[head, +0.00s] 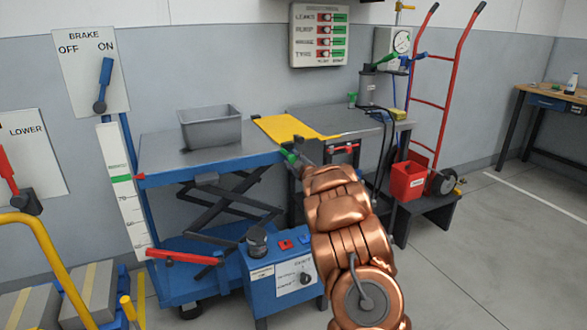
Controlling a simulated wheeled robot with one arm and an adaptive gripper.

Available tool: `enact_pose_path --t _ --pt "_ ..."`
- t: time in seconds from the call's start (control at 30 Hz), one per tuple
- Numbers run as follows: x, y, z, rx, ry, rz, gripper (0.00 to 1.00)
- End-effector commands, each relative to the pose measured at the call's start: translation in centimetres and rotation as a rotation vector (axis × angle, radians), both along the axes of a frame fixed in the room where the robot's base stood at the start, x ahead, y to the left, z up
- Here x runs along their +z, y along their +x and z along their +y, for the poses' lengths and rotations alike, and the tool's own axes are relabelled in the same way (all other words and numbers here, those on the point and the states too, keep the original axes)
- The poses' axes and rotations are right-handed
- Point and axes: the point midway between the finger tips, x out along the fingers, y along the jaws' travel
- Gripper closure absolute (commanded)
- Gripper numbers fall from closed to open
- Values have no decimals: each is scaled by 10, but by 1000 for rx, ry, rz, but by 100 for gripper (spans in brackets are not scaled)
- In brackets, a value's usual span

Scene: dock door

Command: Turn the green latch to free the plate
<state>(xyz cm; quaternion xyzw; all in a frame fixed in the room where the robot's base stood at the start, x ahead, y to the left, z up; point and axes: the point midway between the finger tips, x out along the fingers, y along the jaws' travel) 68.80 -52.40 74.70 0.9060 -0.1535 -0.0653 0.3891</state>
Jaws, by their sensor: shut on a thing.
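The green latch (287,154) shows as a small green piece at the front edge of the lift table, below the yellow plate. My gripper (293,160) is at the latch and shut on it; the dark fingers and my copper arm hide part of it, so its exact angle cannot be told. The yellow plate (290,127) lies flat across the gap between the lift table (160,154) and the grey dock bench (345,121).
A grey bin (211,127) stands on the lift table. A blue control box (283,279) stands in front, left of my arm. A red bucket (407,181) and a red hand truck (440,100) are at right. A yellow rail (55,262) is at lower left. The right floor is clear.

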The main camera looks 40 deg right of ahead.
Motion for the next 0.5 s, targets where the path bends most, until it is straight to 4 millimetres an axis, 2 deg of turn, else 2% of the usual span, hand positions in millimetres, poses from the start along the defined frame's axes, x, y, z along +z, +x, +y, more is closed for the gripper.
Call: enact_pose_path --t 0.03,0.5 --pt "-5 0 0 1 -44 14 97" --pt "-4 0 0 -1 -451 157 97"
